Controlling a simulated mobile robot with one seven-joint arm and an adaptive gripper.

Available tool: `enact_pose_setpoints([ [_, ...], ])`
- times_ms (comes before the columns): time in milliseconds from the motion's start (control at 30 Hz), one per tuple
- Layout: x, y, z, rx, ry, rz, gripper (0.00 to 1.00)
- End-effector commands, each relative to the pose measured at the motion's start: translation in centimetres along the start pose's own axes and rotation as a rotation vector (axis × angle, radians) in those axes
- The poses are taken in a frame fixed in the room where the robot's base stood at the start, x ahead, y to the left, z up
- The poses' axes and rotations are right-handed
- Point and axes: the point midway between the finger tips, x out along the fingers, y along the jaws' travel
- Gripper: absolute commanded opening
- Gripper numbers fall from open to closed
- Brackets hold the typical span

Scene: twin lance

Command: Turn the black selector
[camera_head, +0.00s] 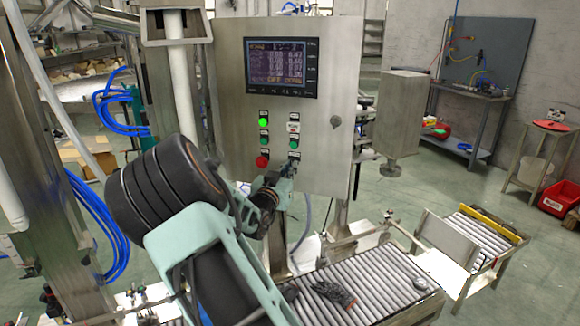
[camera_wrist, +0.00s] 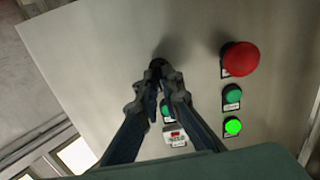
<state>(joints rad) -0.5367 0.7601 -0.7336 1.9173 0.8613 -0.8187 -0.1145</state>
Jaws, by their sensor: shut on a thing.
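The black selector (camera_wrist: 158,64) is at the bottom of the right column of controls on the metal panel. In the wrist view my gripper (camera_wrist: 160,84) reaches the panel with its two fingers closed around the selector. The fingers hide most of the knob, so its turn angle cannot be read. In the head view my gripper (camera_head: 287,166) is at the panel's lower part, right of the red button, and covers the selector area.
Beside the selector are a red mushroom button (camera_wrist: 240,59), a green button (camera_wrist: 232,94) and a lit green button (camera_wrist: 233,126). A screen (camera_head: 281,67) is above the controls. A roller conveyor (camera_head: 375,283) with a dark glove (camera_head: 333,292) runs below the panel.

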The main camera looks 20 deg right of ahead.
Motion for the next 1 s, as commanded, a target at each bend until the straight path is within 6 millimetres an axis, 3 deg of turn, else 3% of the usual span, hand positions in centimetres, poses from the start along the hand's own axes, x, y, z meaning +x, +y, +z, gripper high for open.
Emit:
enact_pose_setpoints([
  [600, -0.04, -0.21, 0.01, -0.555, -0.002, -0.001, 0.0],
  [1000, -0.04, -0.26, 0.13, -0.742, -0.001, -0.001, 0.0],
])
